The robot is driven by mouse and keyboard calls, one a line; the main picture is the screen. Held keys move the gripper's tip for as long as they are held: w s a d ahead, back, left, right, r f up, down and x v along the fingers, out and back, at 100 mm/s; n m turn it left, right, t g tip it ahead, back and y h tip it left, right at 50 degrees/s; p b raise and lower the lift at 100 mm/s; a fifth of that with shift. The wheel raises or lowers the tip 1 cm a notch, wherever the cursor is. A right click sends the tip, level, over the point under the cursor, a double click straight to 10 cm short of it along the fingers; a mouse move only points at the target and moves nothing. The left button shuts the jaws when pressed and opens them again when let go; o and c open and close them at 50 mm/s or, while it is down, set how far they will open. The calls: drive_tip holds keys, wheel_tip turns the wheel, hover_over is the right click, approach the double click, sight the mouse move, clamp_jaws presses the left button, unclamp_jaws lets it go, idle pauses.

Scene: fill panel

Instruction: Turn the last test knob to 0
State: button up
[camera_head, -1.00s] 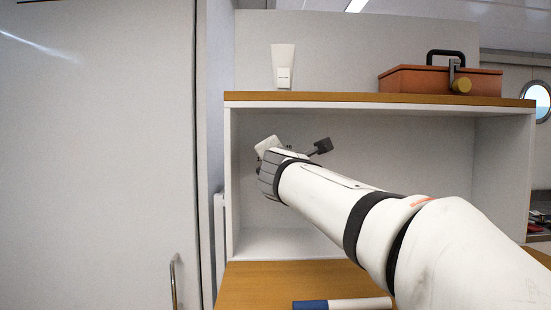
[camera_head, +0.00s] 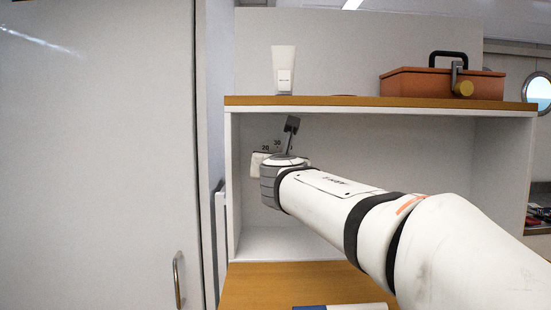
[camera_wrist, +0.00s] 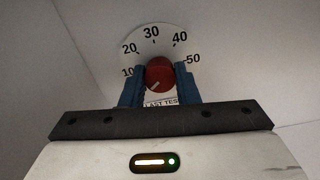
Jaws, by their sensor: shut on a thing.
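The red test knob (camera_wrist: 160,74) sits at the middle of a white dial (camera_wrist: 152,44) marked 10 to 50, seen in the wrist view. A pale mark on the knob points to the lower left, below the 10. The 0 is not visible. A label (camera_wrist: 161,104) reading "LAST TES" is partly covered by my gripper. My gripper (camera_wrist: 160,78) has its blue fingers on both sides of the knob, shut on it. In the head view, part of the dial (camera_head: 276,143) shows behind my wrist; the knob and fingers are hidden.
The dial is inside an open white shelf unit with a wooden top (camera_head: 350,101). On top stand a white tube (camera_head: 283,68) and an orange toolbox (camera_head: 437,84). A blue and white object (camera_head: 345,307) lies below. A grey door (camera_head: 100,150) is at left.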

drive_tip(key=shift+f+n, duration=0.1)
drive_tip(key=shift+n, duration=0.5)
drive_tip(key=o, duration=1)
drive_tip(key=shift+s, duration=0.15)
drive_tip(key=s, duration=0.7)
drive_tip(key=shift+s, duration=0.3)
